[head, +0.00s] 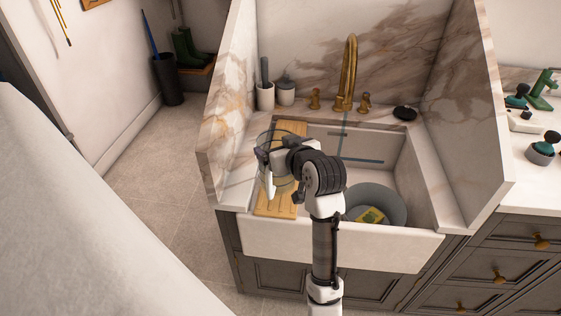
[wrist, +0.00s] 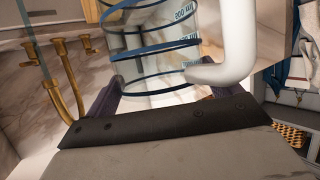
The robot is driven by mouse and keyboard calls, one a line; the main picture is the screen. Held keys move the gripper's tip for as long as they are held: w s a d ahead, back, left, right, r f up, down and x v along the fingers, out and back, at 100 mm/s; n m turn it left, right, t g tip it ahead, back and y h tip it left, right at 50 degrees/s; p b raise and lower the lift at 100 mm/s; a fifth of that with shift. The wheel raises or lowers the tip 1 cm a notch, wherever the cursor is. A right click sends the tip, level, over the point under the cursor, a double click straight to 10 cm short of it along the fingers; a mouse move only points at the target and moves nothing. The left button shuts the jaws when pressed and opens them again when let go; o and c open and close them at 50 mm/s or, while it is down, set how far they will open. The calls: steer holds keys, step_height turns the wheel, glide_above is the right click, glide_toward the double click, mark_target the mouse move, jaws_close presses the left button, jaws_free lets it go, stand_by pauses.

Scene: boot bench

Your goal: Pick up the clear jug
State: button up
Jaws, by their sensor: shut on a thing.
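The clear jug (wrist: 152,62) has blue rings, blue measuring marks and a white handle (wrist: 232,45). In the wrist view it stands between the two dark fingers of my gripper (wrist: 160,95), which is shut on it. In the head view my gripper (head: 266,160) is over the wooden board at the left side of the sink.
The wooden board (head: 291,128) lies across the left of the white sink (head: 390,250). A grey bowl (head: 395,205) with a yellow-green sponge (head: 371,216) sits in the sink. A brass tap (head: 350,70) and two pots stand behind. Marble walls rise on both sides.

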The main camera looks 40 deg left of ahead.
step_height(320, 180, up, 14)
steer(key=b, duration=0.1)
stand_by(0.5)
